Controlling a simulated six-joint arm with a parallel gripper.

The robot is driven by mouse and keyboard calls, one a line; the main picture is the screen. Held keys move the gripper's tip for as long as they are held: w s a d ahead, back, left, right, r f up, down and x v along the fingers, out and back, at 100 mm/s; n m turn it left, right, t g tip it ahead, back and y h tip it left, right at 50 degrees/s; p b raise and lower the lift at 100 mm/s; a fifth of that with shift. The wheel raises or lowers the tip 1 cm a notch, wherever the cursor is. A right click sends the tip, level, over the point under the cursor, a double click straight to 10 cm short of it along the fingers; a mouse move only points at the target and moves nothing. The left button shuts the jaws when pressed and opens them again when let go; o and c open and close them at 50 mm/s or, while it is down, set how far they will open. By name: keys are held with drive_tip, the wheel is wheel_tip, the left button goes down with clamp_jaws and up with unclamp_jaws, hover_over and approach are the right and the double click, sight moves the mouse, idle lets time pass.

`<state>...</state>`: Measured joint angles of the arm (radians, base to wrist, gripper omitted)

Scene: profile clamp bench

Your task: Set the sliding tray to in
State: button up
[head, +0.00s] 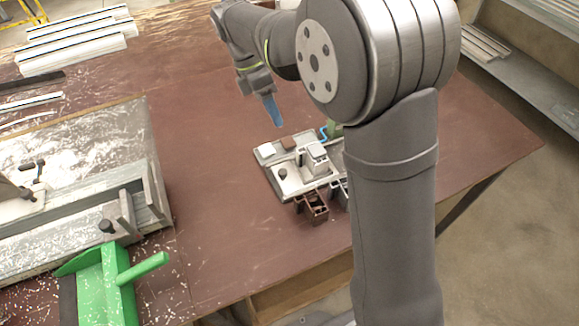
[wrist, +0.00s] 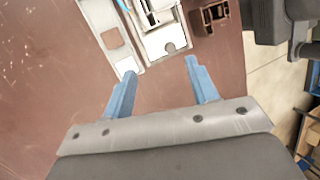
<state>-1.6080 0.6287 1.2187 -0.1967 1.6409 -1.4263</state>
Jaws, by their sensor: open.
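The clamp fixture (head: 290,185) sits on the brown bench as a light grey plate with a raised metal block (head: 316,157) and a dark round knob (head: 282,173). In the wrist view, a pale flat piece with a round grey spot (wrist: 168,43) lies just beyond the fingertips; it may be the sliding tray, but I cannot tell for certain. My gripper (head: 276,123) is above and behind the fixture in the head view. Its blue fingers (wrist: 160,68) are spread apart with nothing between them. My arm hides the fixture's right side in the head view.
Brown hollow profile pieces (head: 314,207) are at the fixture's front edge. A large metal vise (head: 75,190) and a green handled tool (head: 110,280) lie at left, among metal shavings. Light bars (head: 75,40) lie at the back left. Bench between vise and fixture is clear.

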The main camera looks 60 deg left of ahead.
drive_tip(key=s+m, duration=0.1)
drive_tip(key=m, duration=0.1)
drive_tip(key=s+r+m, duration=0.1)
drive_tip(key=s+m, duration=0.1)
drive_tip(key=s+d+m, duration=0.1)
drive_tip(key=m, duration=0.1)
drive_tip(key=shift+s+r+t+y, duration=0.3)
drive_tip(key=shift+s+r, duration=0.05)
drive_tip(key=shift+c, duration=0.4)
drive_tip(key=m, duration=0.2)
approach(282, 171)
drive_tip(key=x, duration=0.8)
clamp_jaws()
